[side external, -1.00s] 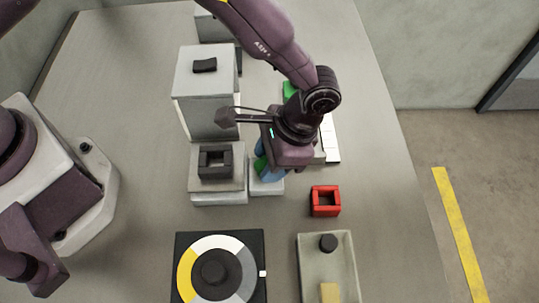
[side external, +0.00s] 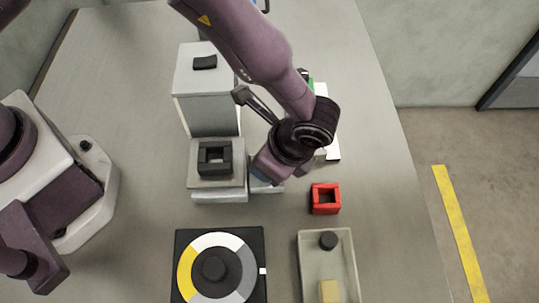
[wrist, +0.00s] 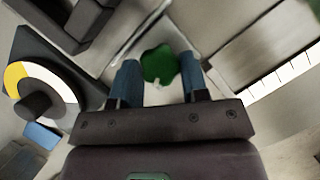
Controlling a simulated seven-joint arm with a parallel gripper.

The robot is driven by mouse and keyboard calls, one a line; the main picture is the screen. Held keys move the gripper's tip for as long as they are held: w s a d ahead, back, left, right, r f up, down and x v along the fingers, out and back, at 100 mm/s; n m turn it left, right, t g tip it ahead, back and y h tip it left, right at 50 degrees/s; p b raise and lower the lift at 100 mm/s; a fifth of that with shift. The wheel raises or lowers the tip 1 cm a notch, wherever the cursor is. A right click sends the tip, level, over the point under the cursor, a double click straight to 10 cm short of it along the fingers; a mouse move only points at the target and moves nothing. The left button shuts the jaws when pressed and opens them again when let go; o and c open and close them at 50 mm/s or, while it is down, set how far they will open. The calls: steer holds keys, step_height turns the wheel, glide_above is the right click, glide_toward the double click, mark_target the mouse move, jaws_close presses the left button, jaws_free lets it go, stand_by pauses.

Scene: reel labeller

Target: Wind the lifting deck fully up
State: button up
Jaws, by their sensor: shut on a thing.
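The lifting deck (side external: 236,174) is a pale grey platform in the middle of the side view, bearing a dark square frame (side external: 215,158). A light base shows just below it. A lobed green knob (wrist: 160,66) shows in the wrist view, between the two blue fingers of my gripper (wrist: 160,78). My gripper is shut on the knob. In the side view my gripper (side external: 263,180) is just right of the deck, and my wrist hides the knob.
A tall grey box (side external: 208,105) stands behind the deck. A red square frame (side external: 326,198) lies to the right. In front are a ring dial (side external: 232,247) and a shallow tray (side external: 350,264) holding a dark round piece and a yellow block. A white strip (side external: 334,142) lies behind my wrist.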

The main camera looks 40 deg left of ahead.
steer(key=shift+d+m, duration=0.1)
steer(key=shift+m, duration=0.3)
steer(key=o, duration=0.9)
steer(key=shift+o, duration=0.2)
